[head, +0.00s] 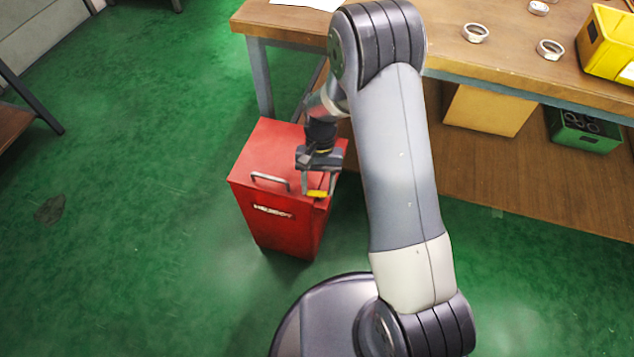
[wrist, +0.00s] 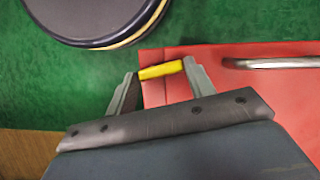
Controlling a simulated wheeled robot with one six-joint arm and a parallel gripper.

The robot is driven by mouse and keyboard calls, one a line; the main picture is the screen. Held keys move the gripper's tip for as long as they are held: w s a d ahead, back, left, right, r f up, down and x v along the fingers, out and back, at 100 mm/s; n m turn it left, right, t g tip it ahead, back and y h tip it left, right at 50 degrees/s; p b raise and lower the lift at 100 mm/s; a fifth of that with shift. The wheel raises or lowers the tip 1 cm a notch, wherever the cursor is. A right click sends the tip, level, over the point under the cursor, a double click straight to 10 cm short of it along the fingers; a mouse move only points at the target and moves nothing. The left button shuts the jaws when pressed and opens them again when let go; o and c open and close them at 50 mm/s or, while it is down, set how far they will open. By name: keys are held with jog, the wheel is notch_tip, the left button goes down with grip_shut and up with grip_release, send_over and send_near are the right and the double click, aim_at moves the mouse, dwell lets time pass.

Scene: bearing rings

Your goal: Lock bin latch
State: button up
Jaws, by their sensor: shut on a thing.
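A red bin (head: 284,222) stands on the green floor in front of the workbench, its lid down. A grey bar handle (head: 270,180) is on the lid; it also shows in the wrist view (wrist: 272,63). The yellow latch (head: 317,193) is at the lid's front right edge. In the wrist view the yellow latch (wrist: 160,71) lies across between the two fingertips. My gripper (head: 317,188) is over that corner of the bin and shut on the latch, with one finger on each end. How far the latch is turned is hard to tell.
The wooden workbench (head: 500,45) is behind and right of the bin, with several rings and a yellow bin (head: 608,45) on top. A cardboard box (head: 490,108) and a green crate (head: 582,130) are on its lower shelf.

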jog(key=shift+w+d+m+y, duration=0.15)
jog(key=shift+m+y, duration=0.35)
jog(key=shift+m, duration=0.7)
jog(key=o, duration=1)
jog(key=p+v, duration=0.2)
jog(key=v, duration=0.8)
jog(key=shift+r+p, duration=0.35)
jog(key=shift+r, duration=0.1)
